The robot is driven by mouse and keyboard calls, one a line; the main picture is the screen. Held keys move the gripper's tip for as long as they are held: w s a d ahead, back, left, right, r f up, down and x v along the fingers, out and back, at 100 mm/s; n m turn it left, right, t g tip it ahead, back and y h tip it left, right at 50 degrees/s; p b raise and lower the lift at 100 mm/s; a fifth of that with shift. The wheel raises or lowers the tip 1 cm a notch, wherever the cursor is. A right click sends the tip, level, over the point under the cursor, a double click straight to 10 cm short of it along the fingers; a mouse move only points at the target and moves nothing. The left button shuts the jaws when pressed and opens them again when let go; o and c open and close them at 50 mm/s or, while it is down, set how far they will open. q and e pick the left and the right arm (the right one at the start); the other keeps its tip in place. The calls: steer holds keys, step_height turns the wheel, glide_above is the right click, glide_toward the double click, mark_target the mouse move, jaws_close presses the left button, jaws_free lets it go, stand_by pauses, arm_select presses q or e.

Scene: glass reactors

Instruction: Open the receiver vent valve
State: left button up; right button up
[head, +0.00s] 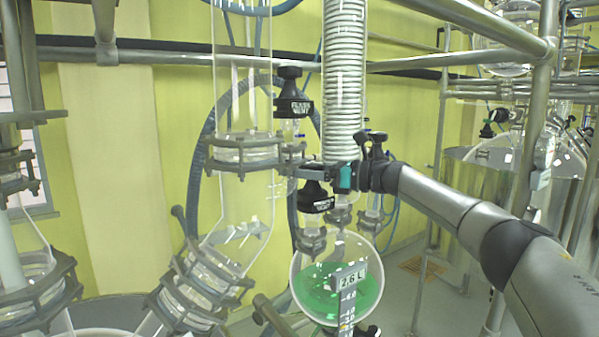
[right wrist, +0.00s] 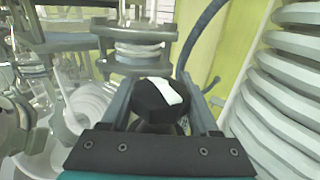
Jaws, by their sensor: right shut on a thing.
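My right gripper (head: 318,172) reaches in from the right, level, beside the coiled glass condenser. In the right wrist view my right gripper (right wrist: 160,100) has a finger on each side of a black valve knob (right wrist: 158,98) with a white stripe and is shut on it. In the head view this lower black knob (head: 316,198) sits at the fingers, partly hidden by them; its white label is too small to read. A round glass receiver flask (head: 337,255) with green liquid hangs below. My left gripper is not in view.
Another black knob, labelled "FLASK VENT" (head: 292,107), stands just above and to the left. The coiled condenser (head: 343,80) is close to my gripper. Metal frame bars (head: 480,22) cross above my right arm. Clamped glass pipework (head: 243,150) fills the left.

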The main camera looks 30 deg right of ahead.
stand_by(0.3)
steer(key=o, duration=1.1)
steer(key=shift+h, duration=0.3)
